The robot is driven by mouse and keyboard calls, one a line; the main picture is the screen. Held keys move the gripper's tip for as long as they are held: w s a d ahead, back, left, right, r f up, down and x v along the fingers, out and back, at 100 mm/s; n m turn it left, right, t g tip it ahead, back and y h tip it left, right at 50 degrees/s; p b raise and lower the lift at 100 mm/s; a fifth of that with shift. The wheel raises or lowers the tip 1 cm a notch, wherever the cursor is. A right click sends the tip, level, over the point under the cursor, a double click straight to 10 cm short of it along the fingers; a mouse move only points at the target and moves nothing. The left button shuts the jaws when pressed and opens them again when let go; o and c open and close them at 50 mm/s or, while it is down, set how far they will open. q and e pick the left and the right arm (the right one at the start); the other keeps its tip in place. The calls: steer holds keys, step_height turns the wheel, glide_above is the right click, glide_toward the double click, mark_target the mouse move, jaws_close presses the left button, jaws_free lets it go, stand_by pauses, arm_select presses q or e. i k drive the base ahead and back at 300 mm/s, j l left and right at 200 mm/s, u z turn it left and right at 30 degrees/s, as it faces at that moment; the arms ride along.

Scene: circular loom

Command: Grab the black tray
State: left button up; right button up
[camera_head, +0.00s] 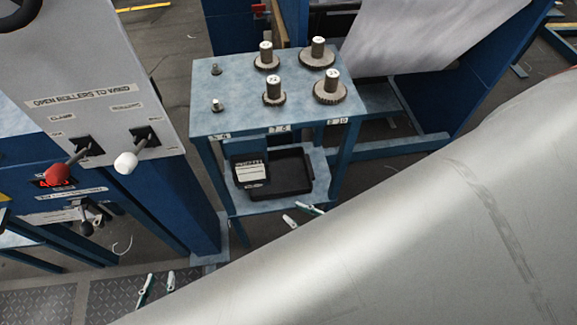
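The black tray (290,172) sits on the lower shelf (277,204) of a blue-grey stand. It looks empty, with low walls. A dark box with a pale label (250,170) stands at its left side and covers part of its left edge. The stand's top board hangs over the shelf. Neither of my grippers shows in the head view.
Several dark gears stand on the stand's top (225,122). A grey control panel (95,85) with a red-knobbed lever (58,174) and a white-knobbed lever (126,162) is at the left. A large silvery rounded surface (400,240) fills the lower right.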

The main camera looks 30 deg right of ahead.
mark_target(292, 174)
steer(key=l, duration=0.9)
steer(key=k+l, duration=0.1)
steer(key=l, duration=0.8)
